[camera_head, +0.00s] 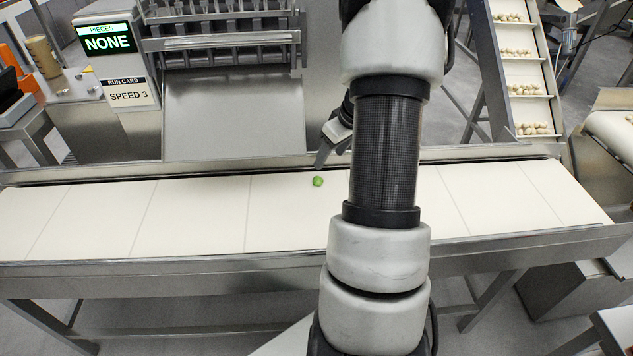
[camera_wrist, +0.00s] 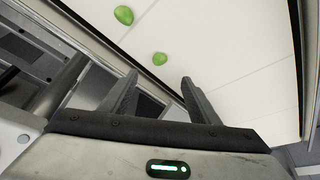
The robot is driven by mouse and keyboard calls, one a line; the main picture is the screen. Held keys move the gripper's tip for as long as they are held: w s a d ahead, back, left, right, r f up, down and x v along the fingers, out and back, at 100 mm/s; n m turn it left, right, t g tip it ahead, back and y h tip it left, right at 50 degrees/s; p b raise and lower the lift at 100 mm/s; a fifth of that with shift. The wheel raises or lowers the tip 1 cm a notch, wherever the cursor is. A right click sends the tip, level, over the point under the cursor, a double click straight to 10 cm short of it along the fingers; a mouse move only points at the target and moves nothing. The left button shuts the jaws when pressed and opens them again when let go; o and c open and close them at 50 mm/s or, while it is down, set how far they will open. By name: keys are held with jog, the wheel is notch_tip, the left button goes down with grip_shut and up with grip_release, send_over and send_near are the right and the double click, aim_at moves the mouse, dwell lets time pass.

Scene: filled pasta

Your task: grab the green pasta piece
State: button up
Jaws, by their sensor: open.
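A small round green pasta piece (camera_head: 318,181) lies on the white belt, just left of my arm in the head view. The wrist view shows two green pieces: one (camera_wrist: 160,58) just beyond the fingertips and roughly between them, another (camera_wrist: 124,15) farther off toward the top left. I cannot tell which of these the head view shows; the other does not show there. My gripper (camera_wrist: 158,80) is open and empty, with both fingers apart. In the head view my gripper (camera_head: 323,155) is partly hidden behind my arm, near the belt's far edge.
The white belt (camera_head: 200,215) runs across the view with metal rails along both edges. A metal machine chute (camera_head: 230,115) stands behind it. A screen (camera_head: 106,39) reads "PIECES NONE" and a card (camera_head: 127,93) "SPEED 3". An inclined conveyor (camera_head: 520,72) carries pale pieces at right.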

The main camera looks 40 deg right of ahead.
jog(key=b, duration=0.1)
send_over(319, 179)
jog(key=s, duration=0.2)
notch_tip(319, 179, down, 6)
jog(key=shift+s+d+f, duration=0.1)
jog(key=shift+b+x, duration=0.75)
jog(key=shift+x, duration=1.95)
jog(key=shift+s+d, duration=0.15)
jog(key=shift+s, duration=0.05)
jog(key=c, duration=1.1)
